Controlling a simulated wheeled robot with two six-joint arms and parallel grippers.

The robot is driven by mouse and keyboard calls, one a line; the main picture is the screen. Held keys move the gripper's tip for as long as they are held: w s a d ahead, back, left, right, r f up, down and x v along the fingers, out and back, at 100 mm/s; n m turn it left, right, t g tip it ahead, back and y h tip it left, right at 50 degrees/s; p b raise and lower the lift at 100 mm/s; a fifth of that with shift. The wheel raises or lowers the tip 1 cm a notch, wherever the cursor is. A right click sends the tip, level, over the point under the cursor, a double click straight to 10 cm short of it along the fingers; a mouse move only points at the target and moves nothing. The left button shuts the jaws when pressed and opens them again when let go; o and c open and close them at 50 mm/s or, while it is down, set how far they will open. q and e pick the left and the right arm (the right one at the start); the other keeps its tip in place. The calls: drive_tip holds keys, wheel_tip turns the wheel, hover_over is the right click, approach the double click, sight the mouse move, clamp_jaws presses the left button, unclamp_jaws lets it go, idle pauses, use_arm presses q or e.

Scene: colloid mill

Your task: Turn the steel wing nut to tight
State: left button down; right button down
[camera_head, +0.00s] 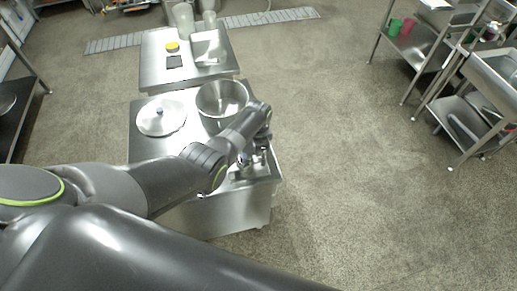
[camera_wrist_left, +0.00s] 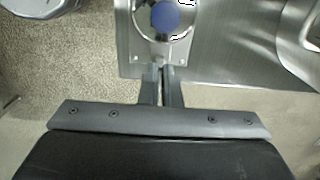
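My left arm reaches in from the left in the head view, and its wrist hangs over the near right part of the steel machine bench (camera_head: 145,146). In the left wrist view my left gripper (camera_wrist_left: 160,70) has its two fingers close together, with only a narrow gap. The fingertips are at the edge of a small steel plate with screws (camera_wrist_left: 155,52), just below a blue round knob (camera_wrist_left: 165,17). I cannot make out the steel wing nut; the fingers may hide it, and I cannot tell whether they grip anything. My right gripper is not in view.
A steel pot (camera_head: 222,98) and a round lid (camera_head: 161,116) are on the bench beyond my arm. A second steel table (camera_head: 155,75) with a yellow-topped item (camera_head: 172,47) stands behind it. Steel shelves (camera_head: 424,48) are at the right. The floor between is clear.

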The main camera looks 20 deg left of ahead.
use_arm(q)
drive_tip(key=c, duration=1.6)
unclamp_jaws()
drive_tip(key=shift+c, duration=0.2)
drive_tip(key=shift+r, duration=0.15)
drive_tip(key=shift+r, duration=0.3)
wheel_tip(320, 180, up, 5)
drive_tip(key=shift+f+p, duration=0.1)
drive_tip(key=shift+p, duration=0.65)
wheel_tip(320, 180, up, 12)
drive_tip(key=b, duration=0.1)
drive_tip(key=shift+f, duration=0.15)
